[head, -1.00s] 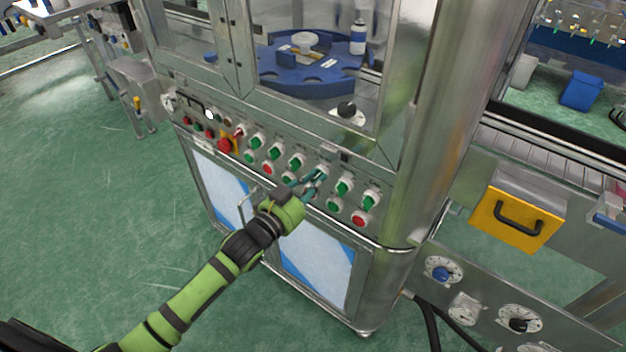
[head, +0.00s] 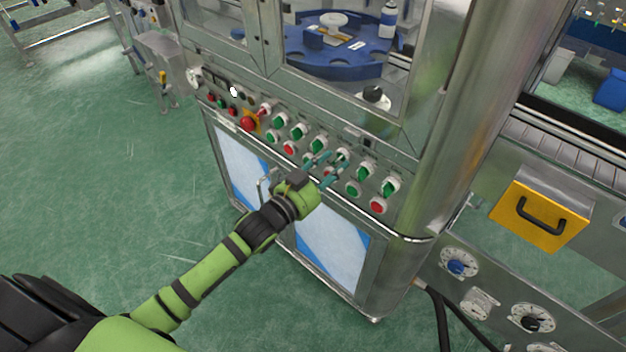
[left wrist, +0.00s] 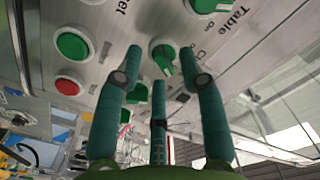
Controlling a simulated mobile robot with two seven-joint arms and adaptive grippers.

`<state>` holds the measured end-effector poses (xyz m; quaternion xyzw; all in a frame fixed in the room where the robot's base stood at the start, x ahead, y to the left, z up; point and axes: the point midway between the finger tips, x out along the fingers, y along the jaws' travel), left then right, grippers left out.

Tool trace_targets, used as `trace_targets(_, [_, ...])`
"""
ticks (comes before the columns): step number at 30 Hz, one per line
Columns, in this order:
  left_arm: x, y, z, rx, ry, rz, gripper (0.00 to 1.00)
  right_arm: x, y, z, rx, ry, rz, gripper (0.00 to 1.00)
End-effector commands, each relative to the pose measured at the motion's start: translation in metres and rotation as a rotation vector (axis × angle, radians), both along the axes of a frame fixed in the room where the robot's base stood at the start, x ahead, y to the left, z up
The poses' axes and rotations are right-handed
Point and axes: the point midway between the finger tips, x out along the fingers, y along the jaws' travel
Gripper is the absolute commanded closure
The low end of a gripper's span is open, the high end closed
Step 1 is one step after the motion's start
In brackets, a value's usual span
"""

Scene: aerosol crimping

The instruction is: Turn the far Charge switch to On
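A row of green rotary switches runs along the sloped panel of the steel machine. My left gripper (head: 328,167) is in front of one of them (head: 342,157), fingers spread. In the left wrist view a green knob on a white collar (left wrist: 163,57) shows between the open fingertips (left wrist: 160,62). A label starting with "C" is beside it, partly hidden by a finger. I cannot tell whether the fingers touch the knob. Another switch (left wrist: 206,5), labelled "Table", is at the top edge. My right gripper is not in view.
Green and red push buttons, such as a red one (head: 377,205), sit below the switches. A red emergency button (head: 248,123) is further left. A blue turntable (head: 335,62) is behind glass above. A yellow drawer (head: 540,215) is at the right. Green floor lies open at left.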

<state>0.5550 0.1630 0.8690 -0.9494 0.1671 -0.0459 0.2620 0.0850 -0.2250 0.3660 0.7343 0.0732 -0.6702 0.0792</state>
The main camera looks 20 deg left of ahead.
Motion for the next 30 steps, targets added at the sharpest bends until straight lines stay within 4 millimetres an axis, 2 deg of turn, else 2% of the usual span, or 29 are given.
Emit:
trace_targets(9, [-0.060, 0.022, -0.002, 0.004, 0.004, -0.001, 0.60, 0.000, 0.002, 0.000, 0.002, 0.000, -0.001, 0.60])
trace_targets(15, [-0.088, 0.032, -0.001, 0.003, 0.001, 0.000, 0.60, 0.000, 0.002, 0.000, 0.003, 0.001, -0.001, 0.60])
trace_targets(21, [-0.100, 0.037, 0.001, 0.003, -0.001, 0.000, 0.60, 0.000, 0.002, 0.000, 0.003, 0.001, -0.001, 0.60])
trace_targets(30, [-0.101, 0.037, 0.001, 0.003, -0.002, -0.001, 0.60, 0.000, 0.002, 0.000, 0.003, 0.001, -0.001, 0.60])
